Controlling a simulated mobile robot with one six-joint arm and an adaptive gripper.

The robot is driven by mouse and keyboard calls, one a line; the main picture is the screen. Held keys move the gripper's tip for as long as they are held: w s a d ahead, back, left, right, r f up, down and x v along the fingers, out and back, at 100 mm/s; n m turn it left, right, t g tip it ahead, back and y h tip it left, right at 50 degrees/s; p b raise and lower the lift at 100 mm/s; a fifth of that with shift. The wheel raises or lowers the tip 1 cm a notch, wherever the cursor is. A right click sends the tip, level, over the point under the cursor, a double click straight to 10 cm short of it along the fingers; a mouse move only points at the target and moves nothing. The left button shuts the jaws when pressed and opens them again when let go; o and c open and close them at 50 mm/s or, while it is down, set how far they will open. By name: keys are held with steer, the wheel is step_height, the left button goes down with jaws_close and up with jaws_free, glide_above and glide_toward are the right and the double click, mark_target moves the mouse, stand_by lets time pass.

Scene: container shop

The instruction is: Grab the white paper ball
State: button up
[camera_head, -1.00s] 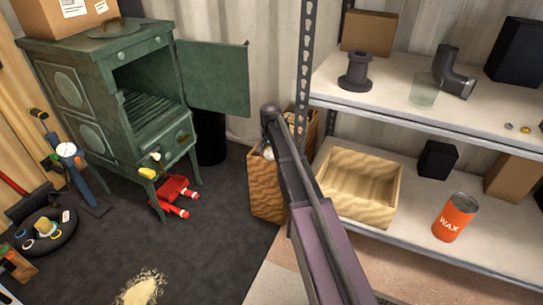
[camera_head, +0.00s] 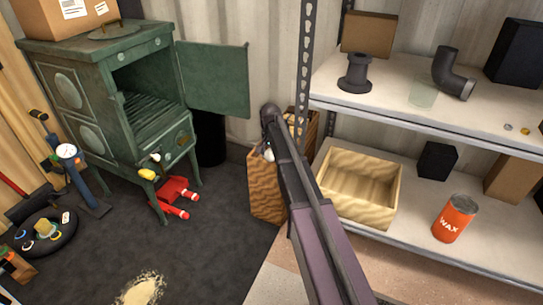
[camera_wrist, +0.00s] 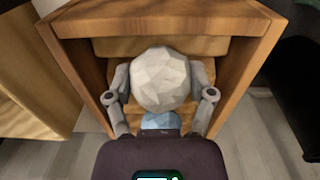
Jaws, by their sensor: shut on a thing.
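The white paper ball (camera_wrist: 161,78) is a faceted, crumpled ball seen large in the middle of the wrist view. My gripper (camera_wrist: 161,90) is shut on it, one finger at each side. The ball and gripper are in front of a wooden box-like opening (camera_wrist: 285,40). In the head view a small white bit of the ball (camera_head: 269,154) shows beside my arm, above a brown paper-like bag or bin (camera_head: 264,190). My arm hides most of that spot.
A green stove (camera_head: 80,90) with its door open stands at the left. A metal shelf (camera_head: 440,115) at the right holds a wooden tray (camera_head: 350,205) and an orange wax can (camera_head: 455,218). Red pieces (camera_head: 176,192) lie under the stove.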

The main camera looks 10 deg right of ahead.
steer(key=shift+r+p, duration=4.85)
steer(key=shift+r, duration=0.1)
